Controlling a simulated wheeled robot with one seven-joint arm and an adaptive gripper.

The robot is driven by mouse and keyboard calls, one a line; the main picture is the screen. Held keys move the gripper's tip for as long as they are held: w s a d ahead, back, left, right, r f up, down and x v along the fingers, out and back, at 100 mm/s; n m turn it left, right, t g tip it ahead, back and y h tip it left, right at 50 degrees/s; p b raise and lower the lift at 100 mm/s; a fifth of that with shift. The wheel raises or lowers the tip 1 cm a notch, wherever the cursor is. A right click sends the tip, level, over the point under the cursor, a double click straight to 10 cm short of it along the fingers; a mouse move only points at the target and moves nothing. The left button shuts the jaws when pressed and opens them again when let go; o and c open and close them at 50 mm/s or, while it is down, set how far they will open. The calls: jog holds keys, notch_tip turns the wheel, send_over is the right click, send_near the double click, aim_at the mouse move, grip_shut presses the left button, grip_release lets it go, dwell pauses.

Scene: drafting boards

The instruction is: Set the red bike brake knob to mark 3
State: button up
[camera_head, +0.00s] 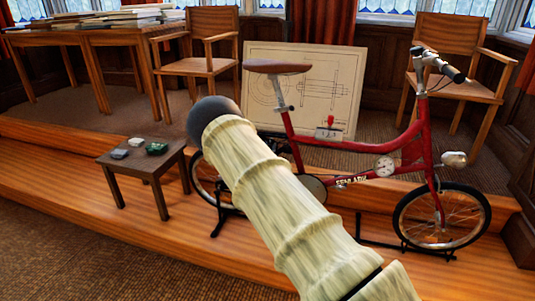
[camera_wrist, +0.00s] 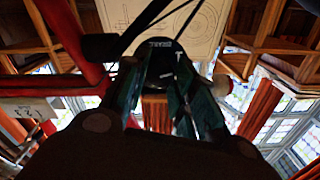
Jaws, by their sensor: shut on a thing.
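The red bike (camera_head: 428,160) stands on a raised wooden platform. A small white plate with dark marks (camera_head: 328,133) sits by its frame, with a red piece (camera_head: 331,121) above it; the marks are too small to read. In the wrist view a white plate with dark marks (camera_wrist: 28,108) shows at the left edge. My gripper (camera_wrist: 162,62) has its two dark green fingers closing on a black piece (camera_wrist: 160,46) with small pale lettering. I cannot tell for sure that this piece is the brake knob, nor which mark it is at. My arm hides the gripper in the head view.
A small dark side table (camera_head: 140,160) with several small objects stands left of the bike. A drawing board (camera_head: 280,58) leans behind the bike. Wooden chairs (camera_head: 200,65) and a desk with papers (camera_head: 95,38) are farther back. The carpet at front left is clear.

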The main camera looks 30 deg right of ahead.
jog(key=shift+s+d+f+m+b, duration=0.1)
jog(key=shift+f+m+b, duration=0.05)
jog(key=shift+m+b, duration=4.3)
jog(key=shift+s+f+m+b, duration=0.15)
jog(key=shift+m+b, duration=2.55)
jog(key=shift+m, duration=3.45)
jog(key=shift+w, duration=0.1)
jog(key=o, duration=0.9)
jog(key=shift+o, duration=0.7)
jog(key=shift+d, duration=0.1)
jog(key=v, duration=1.2)
jog(key=shift+w+a, duration=0.1)
jog(key=shift+a, duration=0.1)
